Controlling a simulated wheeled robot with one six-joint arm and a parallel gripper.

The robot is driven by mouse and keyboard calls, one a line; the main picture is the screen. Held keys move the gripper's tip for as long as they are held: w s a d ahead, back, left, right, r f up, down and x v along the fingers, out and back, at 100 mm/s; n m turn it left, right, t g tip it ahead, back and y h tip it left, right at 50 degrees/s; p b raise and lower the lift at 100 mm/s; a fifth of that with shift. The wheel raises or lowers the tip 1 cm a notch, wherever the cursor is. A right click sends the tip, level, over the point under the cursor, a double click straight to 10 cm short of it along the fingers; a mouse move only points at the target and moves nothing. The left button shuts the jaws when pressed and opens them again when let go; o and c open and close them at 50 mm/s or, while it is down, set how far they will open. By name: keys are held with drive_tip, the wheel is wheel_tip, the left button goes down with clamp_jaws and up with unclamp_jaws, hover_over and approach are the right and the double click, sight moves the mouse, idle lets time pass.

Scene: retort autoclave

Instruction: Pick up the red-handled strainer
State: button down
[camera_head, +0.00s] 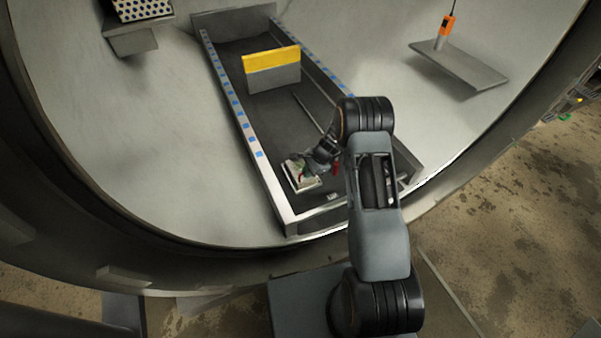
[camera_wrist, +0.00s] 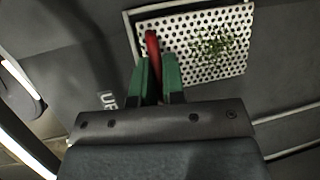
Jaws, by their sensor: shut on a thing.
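The strainer has a red handle (camera_wrist: 152,48) and what looks like a white perforated plate (camera_wrist: 232,62) with green bits scattered on it. My gripper (camera_wrist: 157,72) has green fingers closed on the red handle, one on each side. The plate lies beyond the fingertips, to the upper right in the wrist view. In the head view the pale plate (camera_head: 300,180) is at the near end of the dark trough, with my gripper (camera_head: 304,168) over it. The join between handle and plate is unclear, and I cannot tell whether the plate touches the floor.
The long trough (camera_head: 275,195) has raised side walls with blue marks. A yellow and grey block (camera_head: 273,70) stands farther up in it, and a thin rod (camera_head: 307,114) lies near. A grey shelf (camera_head: 465,66) with an orange device (camera_head: 447,26) is at the right.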

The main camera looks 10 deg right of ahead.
wheel_tip(320, 180, up, 10)
drive_tip(key=p, duration=0.3)
idle(0.4)
drive_tip(key=shift+r, duration=0.15)
wheel_tip(320, 180, up, 3)
drive_tip(key=p, duration=0.2)
drive_tip(key=shift+r+p, duration=0.15)
drive_tip(key=shift+p, duration=0.25)
